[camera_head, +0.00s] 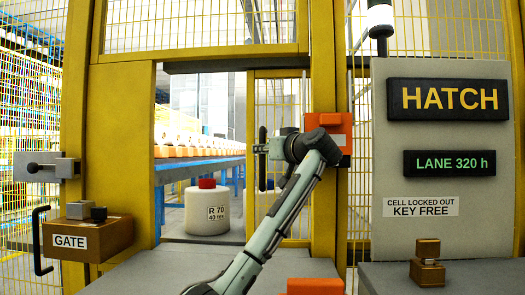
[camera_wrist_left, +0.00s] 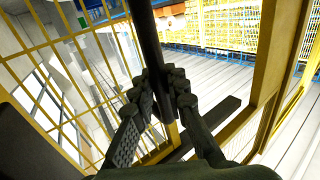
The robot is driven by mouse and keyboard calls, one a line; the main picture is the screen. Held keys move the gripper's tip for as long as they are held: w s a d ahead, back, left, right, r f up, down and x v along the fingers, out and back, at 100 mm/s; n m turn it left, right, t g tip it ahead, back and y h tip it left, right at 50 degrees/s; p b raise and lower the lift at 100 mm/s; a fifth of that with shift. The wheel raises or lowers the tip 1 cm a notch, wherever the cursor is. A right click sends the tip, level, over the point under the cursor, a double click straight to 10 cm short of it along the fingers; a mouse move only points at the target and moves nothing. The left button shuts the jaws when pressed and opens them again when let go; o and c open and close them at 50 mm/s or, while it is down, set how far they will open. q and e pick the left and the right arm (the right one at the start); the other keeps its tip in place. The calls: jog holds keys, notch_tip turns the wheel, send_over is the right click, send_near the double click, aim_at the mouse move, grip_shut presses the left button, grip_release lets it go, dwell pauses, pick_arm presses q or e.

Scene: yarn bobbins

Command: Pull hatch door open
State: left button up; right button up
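The hatch door is a yellow-framed mesh panel (camera_head: 250,205) on the right side of the hatch opening. A gap stands open to its left. Its handle is an upright black bar (camera_head: 262,177), which also shows in the left wrist view (camera_wrist_left: 147,40). My left gripper (camera_head: 264,149) is at the middle of this bar. In the left wrist view its two fingers (camera_wrist_left: 167,88) close in on the bar from both sides and appear to touch it. My left forearm hides part of the door. My right gripper is not in view.
A white bobbin (camera_head: 207,212) marked R 70 stands inside the opening, beside a blue conveyor (camera_head: 190,167). A GATE box (camera_head: 86,238) is at the left. A HATCH panel (camera_head: 430,150) reading "cell locked out, key free" is at the right. An orange-red box (camera_head: 335,122) is on the post.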

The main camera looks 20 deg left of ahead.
pick_arm(q)
jog(key=o, duration=0.5)
jog(key=v, duration=1.2)
